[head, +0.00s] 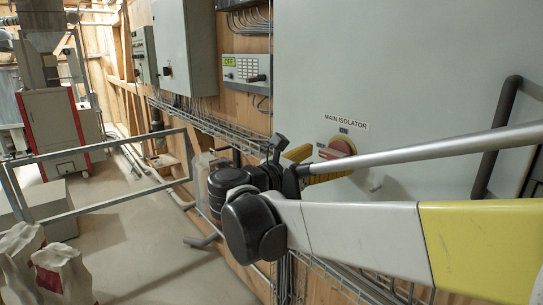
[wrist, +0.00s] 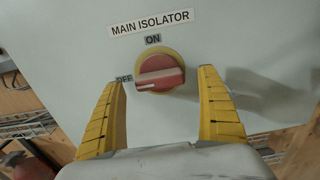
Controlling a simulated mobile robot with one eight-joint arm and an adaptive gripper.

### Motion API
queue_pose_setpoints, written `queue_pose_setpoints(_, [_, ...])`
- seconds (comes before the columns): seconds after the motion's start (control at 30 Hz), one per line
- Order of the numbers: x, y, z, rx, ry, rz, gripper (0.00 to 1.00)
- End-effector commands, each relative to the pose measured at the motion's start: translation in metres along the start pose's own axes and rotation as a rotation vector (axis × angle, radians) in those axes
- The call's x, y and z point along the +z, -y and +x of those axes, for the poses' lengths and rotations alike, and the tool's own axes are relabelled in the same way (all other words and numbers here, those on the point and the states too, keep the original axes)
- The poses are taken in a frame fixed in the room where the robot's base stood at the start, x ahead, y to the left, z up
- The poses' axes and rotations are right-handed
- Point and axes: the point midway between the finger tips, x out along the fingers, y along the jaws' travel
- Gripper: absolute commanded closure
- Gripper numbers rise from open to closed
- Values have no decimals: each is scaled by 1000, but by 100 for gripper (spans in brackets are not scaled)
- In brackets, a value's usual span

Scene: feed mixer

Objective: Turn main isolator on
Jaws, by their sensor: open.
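The main isolator is a red rotary knob (wrist: 160,74) on a yellow round plate (wrist: 174,58), set in a large grey cabinet door. In the wrist view its handle lies nearly level, with its left end by the OFF label (wrist: 124,78); the ON label (wrist: 153,39) is above it. The knob also shows in the head view (head: 337,149), partly behind my arm. My gripper (wrist: 162,76) is open, with one yellow finger on each side of the knob. Whether either finger touches the knob cannot be told.
The grey cabinet (head: 400,60) fills the right, with a dark bar handle (head: 496,135) on its front. Smaller wall boxes (head: 186,45) and a keypad panel (head: 246,69) are further left. A metal railing (head: 100,150) and open floor lie at the left.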

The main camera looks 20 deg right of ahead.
Motion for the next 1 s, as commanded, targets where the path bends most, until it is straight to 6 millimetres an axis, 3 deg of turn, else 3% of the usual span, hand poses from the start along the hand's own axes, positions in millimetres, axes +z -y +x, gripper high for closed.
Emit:
queue_pose_setpoints(0.2, [0,0,22,-1,-1,1,14])
queue_pose_setpoints(0.5, [0,0,24,1,-1,1,14])
queue_pose_setpoints(0.67, [0,0,24,1,-1,1,62])
queue_pose_setpoints(0.7, [0,0,24,1,-1,1,67])
queue_pose_setpoints(1.0, [0,0,24,1,-1,26,67])
